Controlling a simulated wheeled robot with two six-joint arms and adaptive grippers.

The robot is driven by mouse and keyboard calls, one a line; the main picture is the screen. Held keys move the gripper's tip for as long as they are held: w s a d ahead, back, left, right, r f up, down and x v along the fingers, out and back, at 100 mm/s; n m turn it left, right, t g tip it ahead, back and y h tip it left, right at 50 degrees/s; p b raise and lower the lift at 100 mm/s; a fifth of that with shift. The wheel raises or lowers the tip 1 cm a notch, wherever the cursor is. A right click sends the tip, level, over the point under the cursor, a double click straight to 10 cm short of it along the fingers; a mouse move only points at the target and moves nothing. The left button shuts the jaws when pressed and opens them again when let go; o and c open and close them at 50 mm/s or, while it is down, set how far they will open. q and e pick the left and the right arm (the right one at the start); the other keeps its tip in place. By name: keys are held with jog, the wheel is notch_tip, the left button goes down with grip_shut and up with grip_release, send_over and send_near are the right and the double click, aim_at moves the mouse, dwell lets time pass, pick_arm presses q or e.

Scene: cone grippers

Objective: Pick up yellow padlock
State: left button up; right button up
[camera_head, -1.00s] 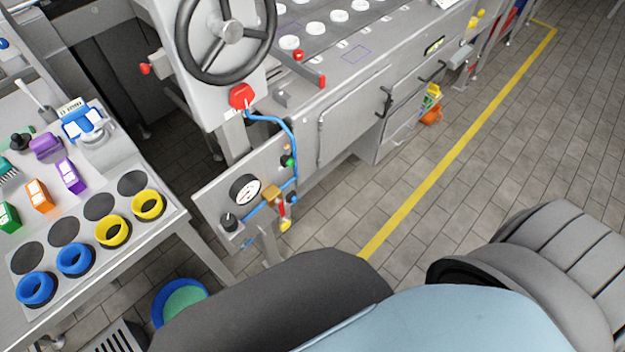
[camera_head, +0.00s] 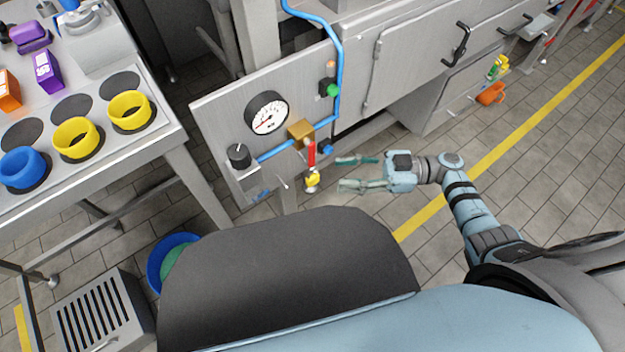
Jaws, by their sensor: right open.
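The yellow padlock (camera_head: 313,180) hangs at the lower end of a red valve handle (camera_head: 311,155) on the blue pipe of the grey panel. My right gripper (camera_head: 350,172) is open and empty, its two fingers pointing left toward the padlock. It appears just right of the padlock, with a gap between them in the picture. How far apart they are in depth I cannot tell. My left gripper is not in view.
The grey panel (camera_head: 215,115) carries a pressure gauge (camera_head: 267,113) and a black knob (camera_head: 238,155). A table (camera_head: 165,135) with yellow and blue rings stands at left. A blue bucket (camera_head: 158,262) sits on the floor.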

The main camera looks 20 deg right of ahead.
aim_at(308, 177)
jog(key=x, duration=0.3)
jog(key=b+x, duration=0.1)
jog(key=x, duration=0.5)
jog(key=shift+w+d+f, duration=0.1)
jog(key=shift+w+f, duration=0.15)
jog(key=shift+f, duration=0.1)
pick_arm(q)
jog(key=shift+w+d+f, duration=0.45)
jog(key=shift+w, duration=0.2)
pick_arm(e)
jog(key=shift+r, duration=0.1)
grip_shut()
